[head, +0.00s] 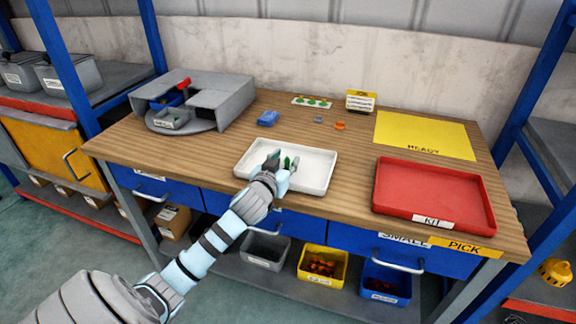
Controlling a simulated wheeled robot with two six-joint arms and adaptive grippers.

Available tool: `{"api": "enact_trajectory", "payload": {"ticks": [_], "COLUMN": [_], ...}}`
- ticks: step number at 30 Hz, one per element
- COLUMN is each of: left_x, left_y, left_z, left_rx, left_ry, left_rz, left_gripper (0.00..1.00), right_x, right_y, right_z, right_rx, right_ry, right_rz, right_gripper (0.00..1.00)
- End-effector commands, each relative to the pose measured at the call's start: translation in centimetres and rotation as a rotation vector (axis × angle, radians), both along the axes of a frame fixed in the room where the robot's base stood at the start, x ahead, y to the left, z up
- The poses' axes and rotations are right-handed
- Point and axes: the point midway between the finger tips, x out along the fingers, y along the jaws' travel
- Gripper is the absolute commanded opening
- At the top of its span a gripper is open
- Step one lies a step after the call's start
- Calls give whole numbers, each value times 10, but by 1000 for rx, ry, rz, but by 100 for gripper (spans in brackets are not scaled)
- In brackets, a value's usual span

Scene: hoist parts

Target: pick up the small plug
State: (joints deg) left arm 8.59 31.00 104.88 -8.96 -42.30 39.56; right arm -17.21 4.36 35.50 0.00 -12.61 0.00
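A small green part (287,162), which may be the small plug, shows in the white tray (321,174) at the middle of the bench. My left gripper (282,161) reaches over the tray from the front, with its fingertips around the green part. The fingers look apart, with a gap beside the green part. The gripper hides part of the tray floor, and I cannot tell whether a finger touches the part. My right gripper is not in view.
A red kit tray (432,196) lies at right, before a yellow mat (424,135). A grey housing (222,98) stands at back left. A blue block (268,118), a small grey piece (318,119) and an orange piece (340,126) lie behind the white tray.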

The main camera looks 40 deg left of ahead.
Motion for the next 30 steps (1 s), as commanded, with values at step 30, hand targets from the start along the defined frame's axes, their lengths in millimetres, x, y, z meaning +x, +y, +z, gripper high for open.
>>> {"api": "enact_trajectory", "payload": {"ticks": [30], "left_x": [0], "left_y": [0], "left_z": [74], "left_rx": [2], "left_ry": [-3], "left_rz": [0], "left_gripper": [5], "right_x": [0], "right_y": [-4], "right_z": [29], "right_rx": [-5], "right_ry": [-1], "right_rz": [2], "right_gripper": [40]}}
